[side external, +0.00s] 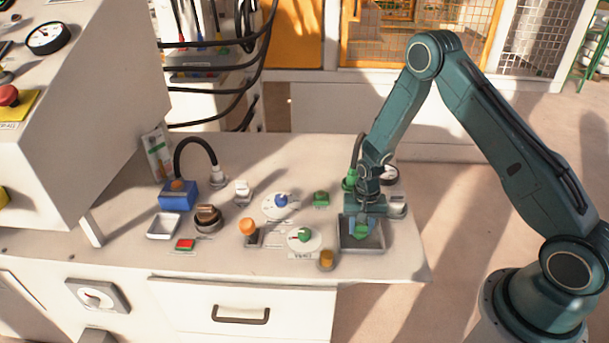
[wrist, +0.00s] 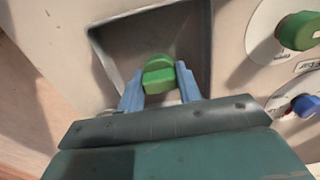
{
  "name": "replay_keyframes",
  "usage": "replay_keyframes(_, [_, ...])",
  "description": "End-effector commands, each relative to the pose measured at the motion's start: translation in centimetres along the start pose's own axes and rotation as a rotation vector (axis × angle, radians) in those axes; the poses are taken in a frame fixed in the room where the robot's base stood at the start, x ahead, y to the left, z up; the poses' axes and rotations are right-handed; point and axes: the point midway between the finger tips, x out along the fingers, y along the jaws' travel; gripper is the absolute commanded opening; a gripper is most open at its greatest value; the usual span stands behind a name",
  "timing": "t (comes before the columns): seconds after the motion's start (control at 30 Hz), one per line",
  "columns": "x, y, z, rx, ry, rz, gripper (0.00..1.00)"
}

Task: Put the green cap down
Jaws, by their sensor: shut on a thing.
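The green cap (wrist: 158,74) is between the two blue fingers of my gripper (wrist: 160,88) in the wrist view. My gripper is shut on it. In the side view my gripper (side external: 362,228) points down over a grey square tray (side external: 372,246) near the right end of the bench, with the cap (side external: 361,232) at its tip. The tray's dark recess (wrist: 190,38) lies behind the cap in the wrist view. I cannot tell whether the cap touches the tray floor.
Left of the tray are a green knob on a round dial (side external: 304,236), a blue knob (side external: 281,200), an orange button (side external: 248,227) and an amber cylinder (side external: 326,259). A green block (side external: 321,198) sits behind them. A gauge (side external: 389,174) stands behind my gripper. The bench's right edge is close.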

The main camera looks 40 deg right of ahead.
Motion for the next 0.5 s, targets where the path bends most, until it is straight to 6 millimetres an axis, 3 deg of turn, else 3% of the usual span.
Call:
replay_keyframes(0.13, [0.35,0.00,0.00,0.000,0.000,0.000,0.00])
replay_keyframes(0.17, [0.34,0.00,0.00,0.000,0.000,0.000,0.38])
replay_keyframes(0.27, [0.31,0.00,0.00,0.000,0.000,0.000,0.56])
replay_keyframes(0.5, [0.30,0.00,0.00,0.000,0.000,0.000,0.56])
